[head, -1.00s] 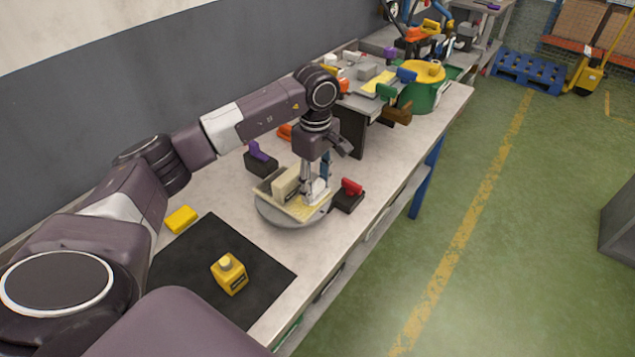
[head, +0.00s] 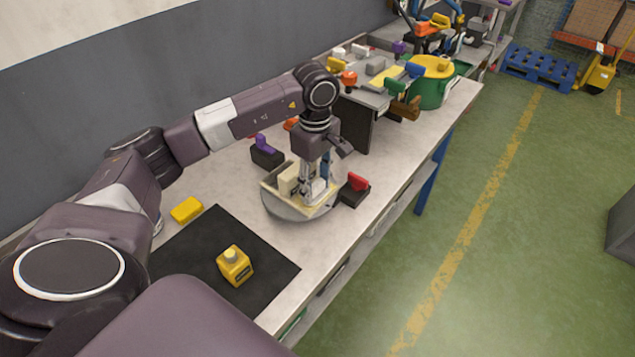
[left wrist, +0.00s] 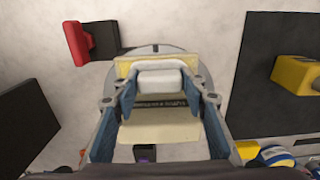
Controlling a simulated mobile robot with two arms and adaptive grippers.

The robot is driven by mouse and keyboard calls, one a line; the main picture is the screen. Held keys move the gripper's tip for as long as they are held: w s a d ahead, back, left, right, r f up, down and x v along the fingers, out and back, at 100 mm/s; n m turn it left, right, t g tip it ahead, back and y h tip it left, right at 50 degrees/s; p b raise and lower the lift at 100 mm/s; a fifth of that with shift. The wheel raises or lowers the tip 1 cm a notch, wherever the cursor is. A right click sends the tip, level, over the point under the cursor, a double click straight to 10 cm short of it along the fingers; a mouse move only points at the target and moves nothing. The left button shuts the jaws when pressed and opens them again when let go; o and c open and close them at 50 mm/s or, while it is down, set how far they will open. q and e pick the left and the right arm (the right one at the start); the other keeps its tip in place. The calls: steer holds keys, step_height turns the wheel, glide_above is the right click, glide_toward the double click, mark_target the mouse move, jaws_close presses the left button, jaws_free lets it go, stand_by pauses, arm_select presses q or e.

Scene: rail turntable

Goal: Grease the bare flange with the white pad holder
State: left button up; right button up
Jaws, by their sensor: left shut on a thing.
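I cannot make out which part is the bare flange. My right gripper is not in view.
A red-handled black block (head: 355,190) stands close right of the plate, a purple-topped one (head: 266,154) behind it. A dark upright panel (head: 356,122) and green drum (head: 432,88) lie beyond.

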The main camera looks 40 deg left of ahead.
arm_select(q)
steer(key=shift+s, duration=0.8)
steer(key=shift+s+f, duration=0.1)
steer(key=shift+s+a, duration=0.2)
steer(key=shift+s, duration=0.75)
steer(key=shift+w, duration=0.1)
steer(key=shift+w+d+b, duration=0.15)
steer(key=shift+w+b, duration=0.2)
steer(key=shift+w, duration=0.75)
